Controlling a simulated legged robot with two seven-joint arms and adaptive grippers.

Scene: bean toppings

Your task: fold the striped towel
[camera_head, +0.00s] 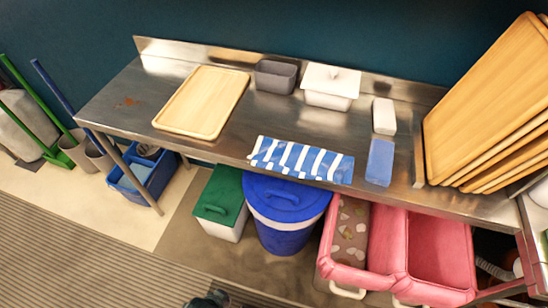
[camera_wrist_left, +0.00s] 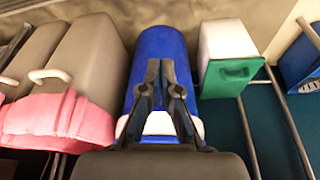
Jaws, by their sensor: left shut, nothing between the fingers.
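The blue-and-white striped towel (camera_head: 301,160) lies on the steel table (camera_head: 222,146) along its front edge, in the middle of the head view. It looks like a long, narrow strip. My left gripper (camera_head: 206,299) shows only as a small dark piece at the bottom edge of the head view, well below and apart from the towel. In the left wrist view my left gripper (camera_wrist_left: 160,65) has its black fingertips together with nothing between them, in front of the blue bin (camera_wrist_left: 157,43). The towel cannot be made out in that view. My right gripper is not in view.
A wooden tray (camera_head: 203,102), a grey container (camera_head: 276,77), a white lidded box (camera_head: 331,85), a white block (camera_head: 384,116) and a blue block (camera_head: 380,162) are on the table. Wooden boards (camera_head: 480,110) lean at the right. Bins, including a green one (camera_head: 219,204) and pink-lined ones (camera_head: 440,250), stand below.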

